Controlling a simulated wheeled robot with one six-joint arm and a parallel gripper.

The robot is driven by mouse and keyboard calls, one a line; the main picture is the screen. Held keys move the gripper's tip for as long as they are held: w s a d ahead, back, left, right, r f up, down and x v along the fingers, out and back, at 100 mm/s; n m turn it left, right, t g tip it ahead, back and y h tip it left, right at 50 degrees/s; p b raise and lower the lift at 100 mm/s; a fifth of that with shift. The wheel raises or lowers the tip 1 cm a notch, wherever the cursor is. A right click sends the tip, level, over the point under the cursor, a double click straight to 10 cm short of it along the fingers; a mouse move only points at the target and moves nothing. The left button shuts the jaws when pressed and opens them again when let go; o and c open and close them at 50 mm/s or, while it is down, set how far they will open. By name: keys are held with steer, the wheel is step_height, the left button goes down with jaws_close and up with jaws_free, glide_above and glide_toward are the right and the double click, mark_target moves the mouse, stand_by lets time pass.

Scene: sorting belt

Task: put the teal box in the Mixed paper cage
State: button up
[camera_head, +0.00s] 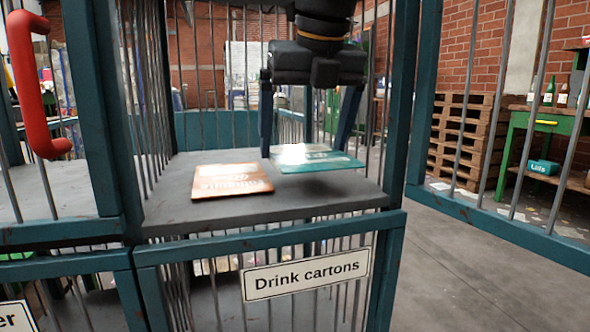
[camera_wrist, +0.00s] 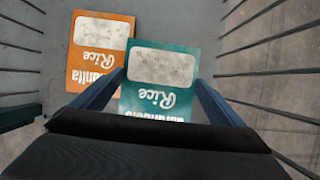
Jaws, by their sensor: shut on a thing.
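The teal box (camera_head: 318,162) is a flat carton with white "Rice" lettering and a pale window, which also shows in the wrist view (camera_wrist: 160,100). My gripper (camera_head: 303,150) reaches down into a cage and is shut on the teal box, one finger at each side. The box lies flat at or just above the grey cage floor (camera_head: 290,205); I cannot tell if it touches. The cage's front sign (camera_head: 306,275) reads "Drink cartons". No full "Mixed paper" sign is readable; a cut-off sign (camera_head: 14,318) at lower left ends in "er".
An orange rice box (camera_head: 231,181) lies flat left of the teal box, close beside it. Barred walls stand around; the cage door (camera_head: 500,215) swings open at right. A red handle (camera_head: 38,85) is at left. Another teal box (camera_head: 544,167) sits on a green-framed bench. Pallets stand behind.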

mark_target(297, 147)
steer(key=w, duration=0.2)
steer(key=w+a+b, duration=0.1)
steer(key=w, duration=0.1)
steer(key=shift+w+a+f, duration=0.1)
steer(key=shift+w+a, duration=0.1)
steer(key=shift+w, duration=0.2)
steer(key=shift+w+f+b, duration=0.15)
steer(key=shift+f+b, duration=0.2)
steer(key=shift+b, duration=0.1)
steer(key=shift+f+b, duration=1.15)
steer(key=shift+f, duration=0.25)
steer(key=o, duration=0.7)
steer(key=shift+f, duration=0.15)
